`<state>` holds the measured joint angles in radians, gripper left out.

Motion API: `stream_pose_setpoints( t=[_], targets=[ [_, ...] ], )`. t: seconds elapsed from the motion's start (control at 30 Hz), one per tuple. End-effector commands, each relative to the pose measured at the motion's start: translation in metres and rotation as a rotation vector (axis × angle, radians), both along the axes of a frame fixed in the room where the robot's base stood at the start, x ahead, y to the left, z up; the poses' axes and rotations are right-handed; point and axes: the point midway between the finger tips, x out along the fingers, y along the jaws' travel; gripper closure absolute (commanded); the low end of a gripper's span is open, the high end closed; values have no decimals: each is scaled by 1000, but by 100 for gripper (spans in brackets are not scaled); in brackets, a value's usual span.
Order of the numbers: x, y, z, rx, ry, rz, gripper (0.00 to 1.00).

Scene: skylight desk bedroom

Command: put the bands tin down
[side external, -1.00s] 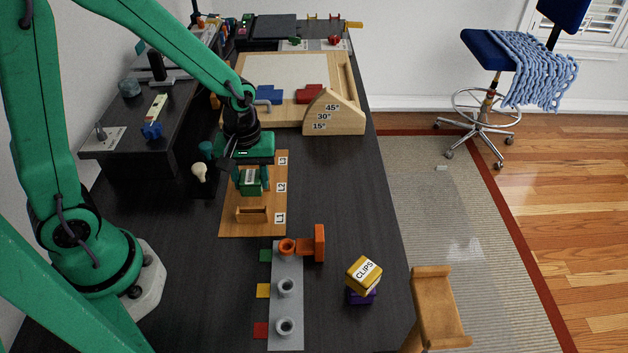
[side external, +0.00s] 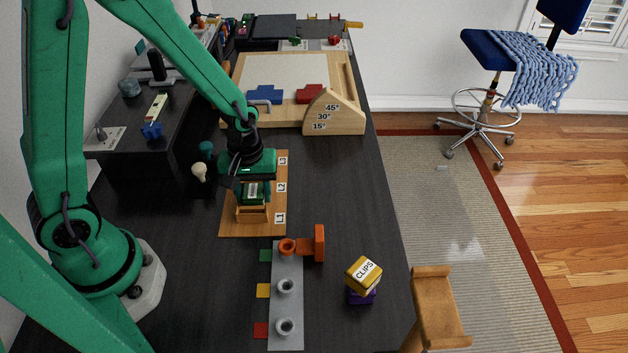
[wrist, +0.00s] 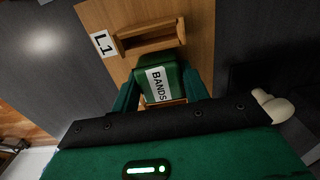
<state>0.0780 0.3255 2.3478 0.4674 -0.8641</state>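The green bands tin (wrist: 158,78), with a white BANDS label, sits between the two fingers of my gripper (wrist: 160,88) in the wrist view. My gripper is shut on it. In the side view my gripper (side external: 252,192) holds the tin (side external: 255,187) over the wooden board (side external: 270,228) marked L1, L2 and L3. A small wooden holder (side external: 252,214) stands on the board near L1, just on the camera side of the tin. In the wrist view this holder (wrist: 150,40) is empty beside the L1 label. I cannot tell whether the tin touches the board.
A yellow CLIPS tin (side external: 364,274) rests on a purple block at the right. A grey strip (side external: 286,308) with several round cups and an orange piece (side external: 318,243) lie in front. A wooden angle block (side external: 335,115) stands behind. A pale bulb (side external: 198,170) is left of the board.

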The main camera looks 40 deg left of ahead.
Motion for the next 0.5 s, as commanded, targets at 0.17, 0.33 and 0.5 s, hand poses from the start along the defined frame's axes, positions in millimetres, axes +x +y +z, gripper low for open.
stream_pose_setpoints(
  t=[0.17,0.33,0.5],
  targets=[
    [0,0,0,0,0,0,37],
    [0,0,0,0,0,0,37],
    [0,0,2,0,0,0,37]
  ],
)
